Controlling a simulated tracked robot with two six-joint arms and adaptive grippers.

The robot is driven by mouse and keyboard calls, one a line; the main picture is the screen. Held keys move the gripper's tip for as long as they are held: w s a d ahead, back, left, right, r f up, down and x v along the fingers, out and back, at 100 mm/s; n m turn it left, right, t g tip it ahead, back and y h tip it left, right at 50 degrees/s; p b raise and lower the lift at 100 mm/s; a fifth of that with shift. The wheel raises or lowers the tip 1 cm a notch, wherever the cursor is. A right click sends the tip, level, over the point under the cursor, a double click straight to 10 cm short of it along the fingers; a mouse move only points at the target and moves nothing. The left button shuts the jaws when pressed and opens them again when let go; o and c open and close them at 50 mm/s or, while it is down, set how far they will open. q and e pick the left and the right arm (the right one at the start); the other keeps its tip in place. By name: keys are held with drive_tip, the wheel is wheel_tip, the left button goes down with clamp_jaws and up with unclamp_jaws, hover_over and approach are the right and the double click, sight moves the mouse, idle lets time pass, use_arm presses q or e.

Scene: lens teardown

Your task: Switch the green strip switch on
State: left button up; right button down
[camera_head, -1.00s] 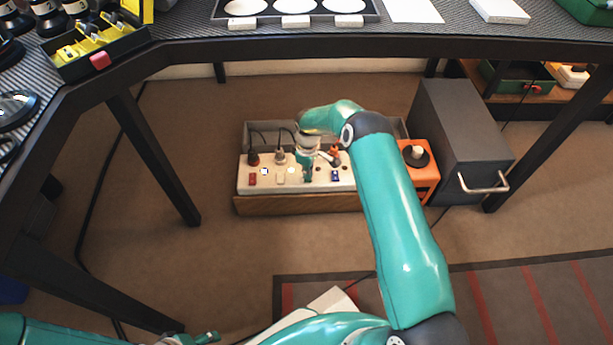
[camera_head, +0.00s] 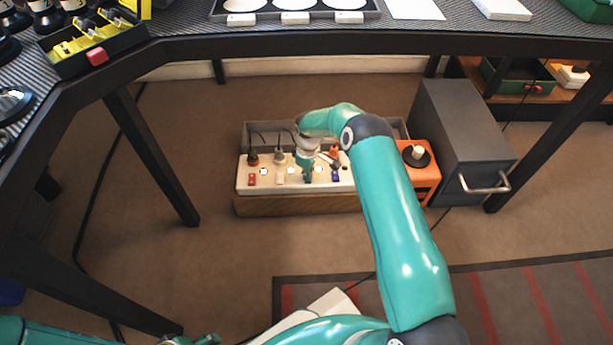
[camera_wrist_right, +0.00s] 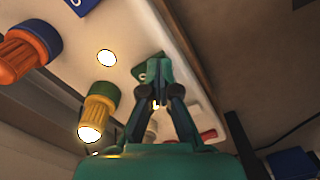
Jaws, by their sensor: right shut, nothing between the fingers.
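My right gripper (camera_head: 307,180) is shut, pointing down onto the strip, and hides that switch in the head view. It also fills the middle of the right wrist view (camera_wrist_right: 162,62), at or very near the switch; contact is hard to tell. The round lamp (camera_wrist_right: 106,58) between the green and blue switches is bright white. My left gripper (camera_head: 205,340) shows only partly at the bottom edge.
The strip also has a red switch (camera_head: 252,180), a white one (camera_head: 280,179) and a blue one (camera_head: 336,176), with plugs behind them. An orange box (camera_head: 424,180) and a grey cabinet (camera_head: 462,135) stand to the right. The tabletop edge (camera_head: 330,44) hangs above.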

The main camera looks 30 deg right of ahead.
drive_tip(key=shift+r+p, duration=1.9)
drive_tip(key=shift+r, duration=1.45)
